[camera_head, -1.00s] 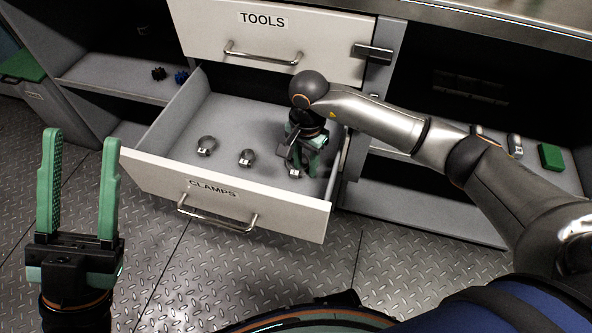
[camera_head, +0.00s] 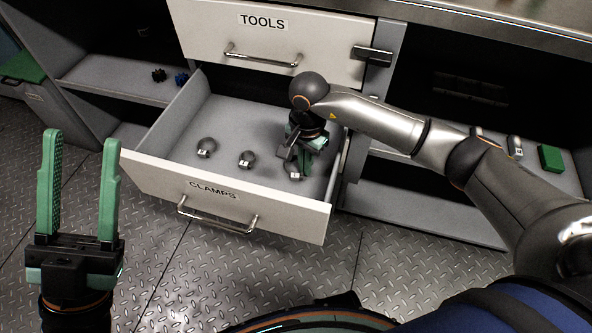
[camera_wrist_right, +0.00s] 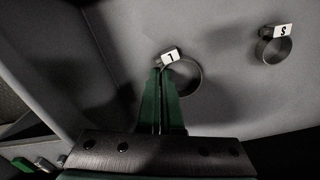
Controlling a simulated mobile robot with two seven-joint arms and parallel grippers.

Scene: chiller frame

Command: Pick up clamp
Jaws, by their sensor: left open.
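Three metal ring clamps are in the open drawer marked CLAMPS: one at left (camera_head: 206,148), one in the middle (camera_head: 246,159) and one at right (camera_head: 293,173). The right one is partly hidden by my right gripper (camera_head: 302,160). In the right wrist view this clamp (camera_wrist_right: 190,80) has a white "L" label, and the fingers of my right gripper (camera_wrist_right: 163,72) are close together on its band at the left side. It still appears to be at the drawer floor. Another clamp (camera_wrist_right: 275,48) carries an "S" label. My left gripper (camera_head: 79,185) is open and empty, outside the drawer.
The drawer (camera_head: 235,110) has raised walls around the right gripper. A shut TOOLS drawer (camera_head: 270,40) is above it. Shelves at left hold small dark and blue parts (camera_head: 181,78); the right shelf holds a green block (camera_head: 551,158). The metal floor in front is clear.

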